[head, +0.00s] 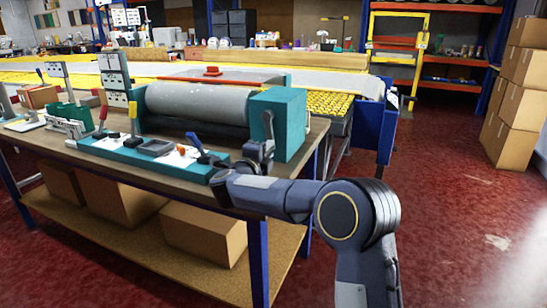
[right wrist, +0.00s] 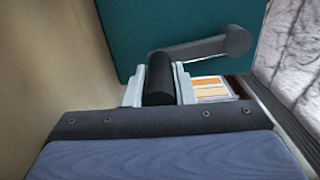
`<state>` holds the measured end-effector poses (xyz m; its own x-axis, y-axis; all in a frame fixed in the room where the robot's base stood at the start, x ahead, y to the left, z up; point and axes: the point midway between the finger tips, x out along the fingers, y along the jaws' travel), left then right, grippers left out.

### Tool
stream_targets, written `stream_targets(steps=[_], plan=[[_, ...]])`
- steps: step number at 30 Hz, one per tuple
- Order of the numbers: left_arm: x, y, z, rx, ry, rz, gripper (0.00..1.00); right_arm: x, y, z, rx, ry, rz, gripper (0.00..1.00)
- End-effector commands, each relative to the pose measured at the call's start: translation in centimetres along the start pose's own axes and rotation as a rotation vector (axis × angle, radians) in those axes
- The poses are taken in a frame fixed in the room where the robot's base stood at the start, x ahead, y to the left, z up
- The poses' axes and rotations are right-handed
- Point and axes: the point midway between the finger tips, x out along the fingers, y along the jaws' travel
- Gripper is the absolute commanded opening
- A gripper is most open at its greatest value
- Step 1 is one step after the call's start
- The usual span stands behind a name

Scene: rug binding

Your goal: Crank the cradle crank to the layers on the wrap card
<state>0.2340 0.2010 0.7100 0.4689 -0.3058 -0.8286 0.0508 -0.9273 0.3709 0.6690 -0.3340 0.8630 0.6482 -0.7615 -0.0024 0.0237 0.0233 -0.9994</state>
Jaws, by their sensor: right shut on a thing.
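The cradle is a teal housing (head: 290,125) with a thick grey roll (head: 195,103) on its left, standing on the workbench. The cradle crank (head: 268,130) is on the housing's near face. In the right wrist view its grey arm (right wrist: 200,48) runs left from a round hub to a black handle (right wrist: 160,80). My right gripper (head: 258,152) is shut on this handle, with one pale finger on each side (right wrist: 159,88). Upright cards (head: 115,82) stand left of the roll. Their print is too small to read, and I cannot tell which is the wrap card. My left gripper is out of view.
A teal tray (head: 140,155) with small tools lies along the bench's front edge, close left of my right gripper. Cardboard boxes (head: 205,233) sit on the shelf below. More boxes (head: 516,100) are stacked far right. The red floor on the right is clear.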

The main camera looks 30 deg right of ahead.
Motion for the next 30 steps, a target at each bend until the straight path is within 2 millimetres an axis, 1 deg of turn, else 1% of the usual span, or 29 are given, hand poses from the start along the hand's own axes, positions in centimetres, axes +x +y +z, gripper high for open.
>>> stream_targets(steps=[6,18,19,23,24,30], plan=[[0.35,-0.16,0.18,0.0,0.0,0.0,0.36,-0.14,-0.14,0.5,0.042,-0.004,-0.002,0.0],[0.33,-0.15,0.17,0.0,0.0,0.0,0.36,-0.15,-0.33,0.59,0.048,-0.006,-0.004,0.0],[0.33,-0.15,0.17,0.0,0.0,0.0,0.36,-0.15,-0.34,0.59,0.047,-0.006,-0.004,0.24],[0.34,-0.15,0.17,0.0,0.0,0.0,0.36,-0.13,-0.29,0.56,0.047,-0.006,-0.003,0.41],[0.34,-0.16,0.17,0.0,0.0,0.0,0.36,-0.11,-0.26,0.54,0.046,-0.005,-0.003,0.44],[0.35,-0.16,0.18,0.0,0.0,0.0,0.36,-0.06,-0.14,0.46,0.044,-0.003,-0.002,0.44]])
